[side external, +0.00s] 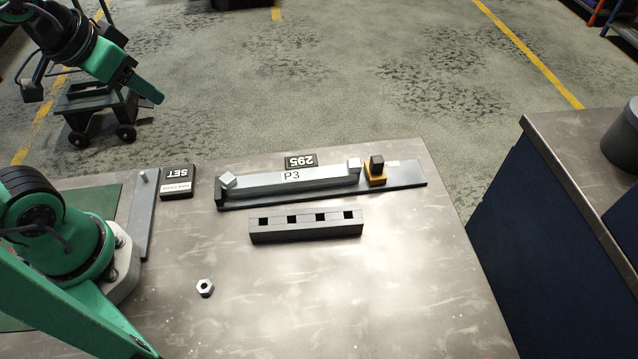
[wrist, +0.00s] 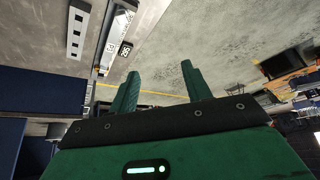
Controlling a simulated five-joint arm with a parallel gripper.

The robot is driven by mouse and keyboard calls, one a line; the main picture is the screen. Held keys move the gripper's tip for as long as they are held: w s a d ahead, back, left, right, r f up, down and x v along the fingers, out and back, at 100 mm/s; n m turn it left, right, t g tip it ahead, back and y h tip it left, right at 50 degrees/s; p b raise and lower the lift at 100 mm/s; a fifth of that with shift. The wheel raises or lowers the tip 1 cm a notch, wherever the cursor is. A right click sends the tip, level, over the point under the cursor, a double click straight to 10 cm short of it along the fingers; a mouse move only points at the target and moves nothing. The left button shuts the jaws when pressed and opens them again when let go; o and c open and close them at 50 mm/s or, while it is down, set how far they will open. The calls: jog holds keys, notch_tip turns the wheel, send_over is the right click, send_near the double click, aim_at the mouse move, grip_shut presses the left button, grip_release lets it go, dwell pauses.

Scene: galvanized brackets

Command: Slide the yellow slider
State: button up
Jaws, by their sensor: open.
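The yellow slider (side external: 376,180), with a black knob on top, sits on a flat grey rail (side external: 408,174) toward its right end. A light grey bar (side external: 255,188) labelled P3 lies along the rail to the left of the slider, with a small block at each end. The slider is right beside the bar's right end; I cannot tell if they touch. My gripper (side external: 148,88) is raised at the upper left in the side view, well away from the slider. In the wrist view its green fingers (wrist: 160,70) are apart with nothing between them.
A dark block with several square holes (side external: 306,228) lies in front of the rail. A 295 plate (side external: 301,160) is behind it. A SET plate (side external: 178,182) and a hex nut (side external: 205,288) lie left. The bench's front right is clear. A separate cabinet (side external: 560,215) stands right.

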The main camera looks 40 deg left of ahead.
jog(key=shift+c, duration=0.5)
jog(key=w+d+r+m+g, duration=0.1)
jog(key=w+d+m, duration=0.1)
jog(key=w+d, duration=0.45)
jog(key=w+d+r+m+g, duration=0.1)
jog(key=w+d+m+g, duration=0.2)
jog(key=w, duration=0.7)
jog(key=w+d+f+m, duration=0.1)
jog(key=w+d+f, duration=0.2)
jog(key=d+f, duration=0.2)
jog(key=w+d+f+m+g, duration=0.1)
jog(key=w+d+f, duration=0.2)
jog(key=d, duration=0.5)
jog(key=w+d+f+m, duration=0.2)
jog(key=w+d+f, duration=0.2)
jog(key=d+f, duration=0.2)
jog(key=shift+d+f+g, duration=0.15)
jog(key=shift+f+g, duration=0.15)
jog(key=shift+f, duration=0.05)
jog(key=shift+d+f, duration=0.2)
